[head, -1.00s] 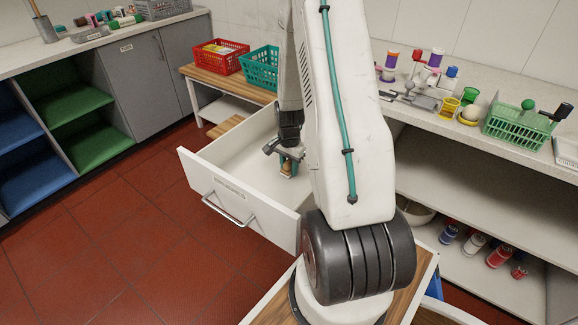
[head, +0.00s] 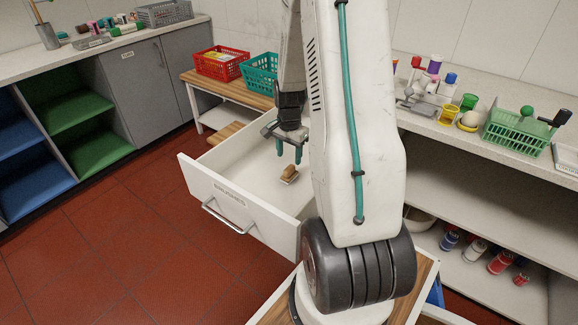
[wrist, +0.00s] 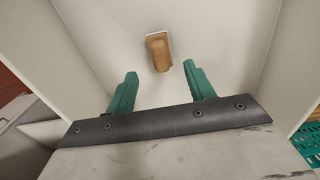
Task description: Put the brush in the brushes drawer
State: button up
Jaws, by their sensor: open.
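The brush (head: 289,174) has a brown wooden back and a pale underside. It lies on the floor of the open white drawer (head: 235,190), whose front is labelled BRUSHES. My gripper (head: 289,160) is open and empty above the brush, inside the drawer's outline, with its teal fingers pointing down. In the wrist view the brush (wrist: 158,52) lies on the drawer floor beyond the fingertips, apart from both fingers (wrist: 160,80).
A red basket (head: 221,63) and a teal basket (head: 261,75) stand on a wooden-topped bench behind the drawer. The right counter holds a green basket (head: 517,132) and cups. Red floor lies clear in front of the drawer.

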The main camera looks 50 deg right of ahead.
aim_at(289, 168)
notch_tip(289, 168, up, 3)
jog(key=shift+r, duration=0.2)
jog(key=s+a+r+n, duration=0.2)
jog(key=a+r+n, duration=0.5)
jog(key=a+r, duration=0.9)
jog(key=s+a+r+n, duration=0.3)
jog(key=s+a+n, duration=0.2)
jog(key=s, duration=0.3)
jog(key=s+a+r+n+t, duration=0.1)
jog(key=s+a+r+n, duration=0.3)
jog(key=s+a, duration=0.4)
jog(key=shift+a+n, duration=0.3)
jog(key=shift+n, duration=0.2)
jog(key=shift+r, duration=0.1)
